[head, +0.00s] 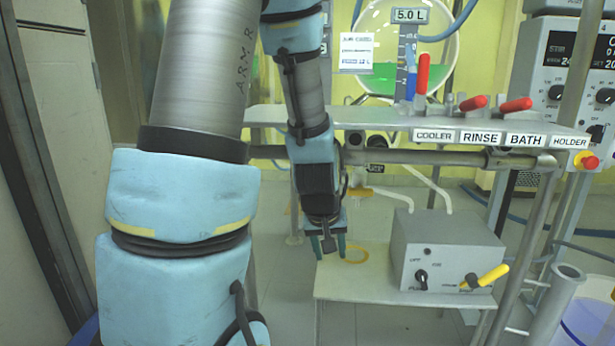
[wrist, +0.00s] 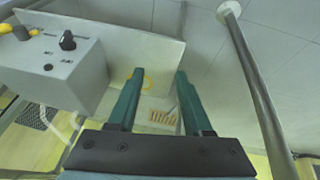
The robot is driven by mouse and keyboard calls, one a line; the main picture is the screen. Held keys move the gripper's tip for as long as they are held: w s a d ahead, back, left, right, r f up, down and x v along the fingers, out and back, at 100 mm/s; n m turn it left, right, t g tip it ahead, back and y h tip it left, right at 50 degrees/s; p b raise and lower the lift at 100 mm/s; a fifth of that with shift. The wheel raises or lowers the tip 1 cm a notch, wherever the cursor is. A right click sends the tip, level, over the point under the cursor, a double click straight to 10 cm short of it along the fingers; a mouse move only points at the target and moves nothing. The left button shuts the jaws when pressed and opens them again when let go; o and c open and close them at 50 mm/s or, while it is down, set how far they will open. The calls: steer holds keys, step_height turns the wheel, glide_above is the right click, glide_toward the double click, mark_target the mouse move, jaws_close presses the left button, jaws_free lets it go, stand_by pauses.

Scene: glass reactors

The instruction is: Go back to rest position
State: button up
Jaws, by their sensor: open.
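My gripper (head: 329,245) hangs at the end of my arm, pointing down, over the left part of a low white shelf (head: 345,285). It is open and empty. A yellow ring mark (head: 352,254) lies on the shelf close to the gripper. It shows partly behind the left finger in the wrist view.
A grey control box (head: 445,252) with knobs and a yellow-handled valve (head: 487,277) stands right of the gripper. A metal rail (head: 430,157) and a labelled valve shelf (head: 390,118) run above. A glass vessel (head: 385,50) stands behind. A metal post (wrist: 255,85) is close by in the wrist view.

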steer(key=s+a+r+g+y, duration=0.1)
steer(key=s+a+r, duration=0.15)
steer(key=a, duration=0.35)
steer(key=s+a+r+g+y, duration=0.1)
steer(key=s+a+r, duration=0.1)
steer(key=s+a, duration=0.25)
step_height(320, 180, up, 37)
steer(key=a+p, duration=0.1)
steer(key=p, duration=3.6)
steer(key=shift+w+f+m+g, duration=0.15)
steer(key=shift+w+m+g, duration=0.15)
steer(key=shift+m, duration=0.1)
steer(key=shift+s, duration=0.2)
